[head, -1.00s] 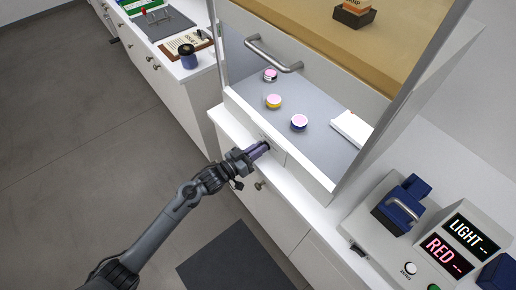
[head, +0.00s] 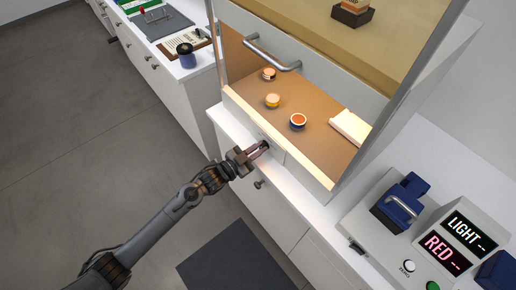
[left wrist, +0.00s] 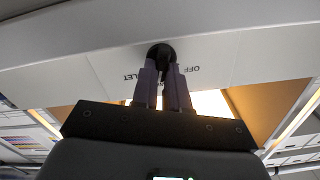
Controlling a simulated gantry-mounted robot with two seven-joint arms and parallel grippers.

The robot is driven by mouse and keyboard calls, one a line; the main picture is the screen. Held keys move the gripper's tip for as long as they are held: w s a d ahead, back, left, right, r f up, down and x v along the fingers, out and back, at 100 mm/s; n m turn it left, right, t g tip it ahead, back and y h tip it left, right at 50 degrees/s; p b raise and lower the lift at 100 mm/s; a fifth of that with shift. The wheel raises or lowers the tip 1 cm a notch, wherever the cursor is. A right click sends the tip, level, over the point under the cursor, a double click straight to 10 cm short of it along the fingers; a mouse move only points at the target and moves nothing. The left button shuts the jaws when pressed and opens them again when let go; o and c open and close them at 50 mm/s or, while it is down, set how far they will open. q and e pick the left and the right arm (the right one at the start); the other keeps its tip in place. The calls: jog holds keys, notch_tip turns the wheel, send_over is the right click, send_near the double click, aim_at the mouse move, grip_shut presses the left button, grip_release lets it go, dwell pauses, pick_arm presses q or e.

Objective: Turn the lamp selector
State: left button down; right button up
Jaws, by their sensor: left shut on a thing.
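The lamp selector (left wrist: 161,52) is a dark round knob on the white front panel of the cabinet, with the lettering "OFF" and part of a word ending in "LET" beside it in the left wrist view. My left gripper (left wrist: 162,88) is shut on the selector, its two fingers on either side of the knob. In the head view my left gripper (head: 260,151) is at the cabinet's front edge. The knob's pointer and setting are hidden by the fingers. My right gripper is not in view.
The lit cabinet holds three small jars (head: 298,121) and a white folded cloth or pad (head: 350,127); a metal handle (head: 272,55) crosses its sash. At right stands a device with a "LIGHT -- / RED --" display (head: 456,241). Open floor lies at left.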

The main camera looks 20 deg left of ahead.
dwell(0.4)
pick_arm(q)
jog(key=c, duration=1.1)
grip_release()
jog(key=shift+c, duration=0.2)
jog(key=shift+s+a, duration=0.3)
jog(key=shift+s, duration=0.25)
jog(key=v, duration=0.9)
jog(key=shift+s+a, duration=0.15)
jog(key=shift+s, duration=0.15)
